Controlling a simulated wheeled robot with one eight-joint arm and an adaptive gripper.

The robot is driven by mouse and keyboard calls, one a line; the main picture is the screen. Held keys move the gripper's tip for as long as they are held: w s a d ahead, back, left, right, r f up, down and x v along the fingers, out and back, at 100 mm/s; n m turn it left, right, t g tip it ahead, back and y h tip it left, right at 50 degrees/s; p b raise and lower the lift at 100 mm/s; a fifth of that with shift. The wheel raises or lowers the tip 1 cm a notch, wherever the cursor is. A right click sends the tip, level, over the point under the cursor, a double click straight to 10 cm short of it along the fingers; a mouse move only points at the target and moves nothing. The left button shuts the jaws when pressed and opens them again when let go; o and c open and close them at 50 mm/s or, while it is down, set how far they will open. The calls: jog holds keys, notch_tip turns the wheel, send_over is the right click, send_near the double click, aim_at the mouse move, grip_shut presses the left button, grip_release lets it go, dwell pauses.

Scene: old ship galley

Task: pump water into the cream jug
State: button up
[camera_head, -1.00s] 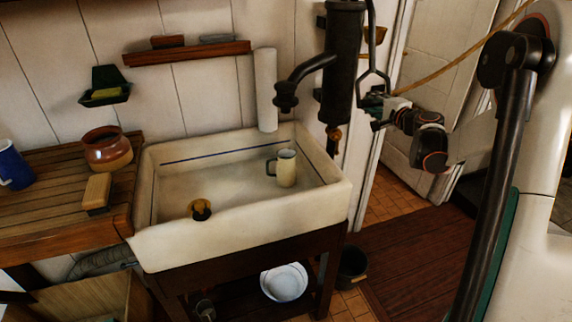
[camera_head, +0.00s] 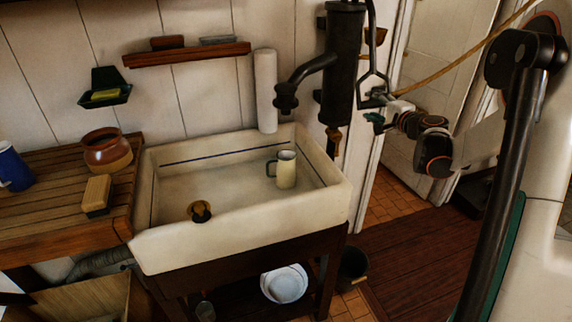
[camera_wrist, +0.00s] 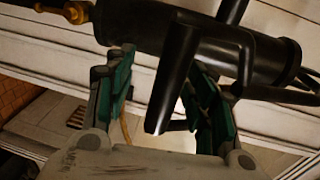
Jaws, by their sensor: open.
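The cream jug (camera_head: 287,170) stands upright in the right part of the sink (camera_head: 240,232), its dark-rimmed handle to the left. The black pump (camera_head: 344,70) is fixed on the wall above the sink's right end. Its curved spout (camera_head: 288,92) points down into the sink, above the jug and about in line with it. The pump lever (camera_head: 372,40) hangs on the pump's right side. My gripper (camera_head: 374,108) is open at the lever's lower end. In the wrist view, a black bar of the lever (camera_wrist: 172,85) lies between the green finger pads, with a gap visible beside it.
A wooden counter (camera_head: 60,185) at the left holds a brown pot (camera_head: 107,150), a brush (camera_head: 97,194) and a blue mug (camera_head: 14,168). A shelf (camera_head: 187,54) and a soap holder (camera_head: 106,87) are on the wall. A white basin (camera_head: 285,284) is below the sink.

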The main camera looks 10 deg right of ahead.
jog(key=s+r, duration=0.1)
jog(key=s, duration=0.7)
jog(key=shift+s+d, duration=0.25)
jog(key=shift+d, duration=0.2)
jog(key=shift+r, duration=0.1)
